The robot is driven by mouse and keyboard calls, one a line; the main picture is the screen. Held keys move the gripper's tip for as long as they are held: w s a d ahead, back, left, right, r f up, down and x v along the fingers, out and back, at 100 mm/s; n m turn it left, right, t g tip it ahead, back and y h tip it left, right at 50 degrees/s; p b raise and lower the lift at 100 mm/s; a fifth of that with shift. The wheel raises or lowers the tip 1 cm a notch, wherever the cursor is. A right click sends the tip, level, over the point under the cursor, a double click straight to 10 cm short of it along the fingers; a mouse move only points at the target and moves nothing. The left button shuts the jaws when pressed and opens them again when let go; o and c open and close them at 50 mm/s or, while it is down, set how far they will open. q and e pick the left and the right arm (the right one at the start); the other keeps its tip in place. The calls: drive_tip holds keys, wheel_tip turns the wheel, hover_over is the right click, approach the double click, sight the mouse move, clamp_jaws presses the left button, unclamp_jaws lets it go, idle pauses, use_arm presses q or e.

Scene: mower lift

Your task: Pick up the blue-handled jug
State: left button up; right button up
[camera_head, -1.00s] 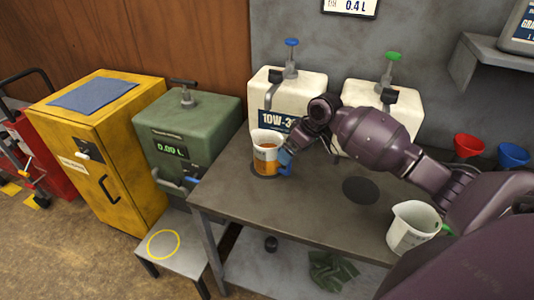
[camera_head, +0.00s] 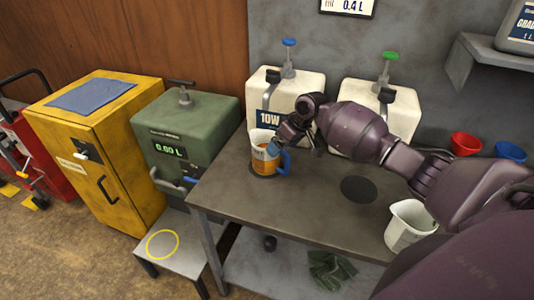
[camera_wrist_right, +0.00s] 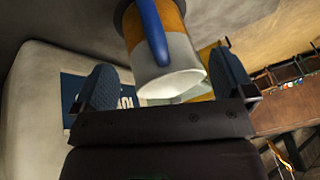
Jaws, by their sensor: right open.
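The blue-handled jug (camera_head: 263,160) stands upright on a dark round pad on the workbench, holding amber liquid. Its blue handle (camera_head: 286,162) faces right. My right gripper (camera_head: 273,147) is at the jug's upper right side, partly covering it. In the right wrist view the jug (camera_wrist_right: 180,75) and its handle (camera_wrist_right: 152,30) lie between the two spread fingers of the right gripper (camera_wrist_right: 165,80). The fingers look apart from the jug's wall; exact contact cannot be told. My left gripper is not in view.
Two cream canisters with pumps, blue (camera_head: 290,62) and green (camera_head: 389,75), stand behind at the wall. A second jug (camera_head: 408,226) stands at the bench's right. A dark pad (camera_head: 358,189) lies bare. The green dispenser (camera_head: 187,135) is left of the workbench (camera_head: 300,215).

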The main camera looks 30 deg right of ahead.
drive_tip(key=shift+x, duration=1.6)
clamp_jaws()
drive_tip(key=shift+w+r, duration=0.1)
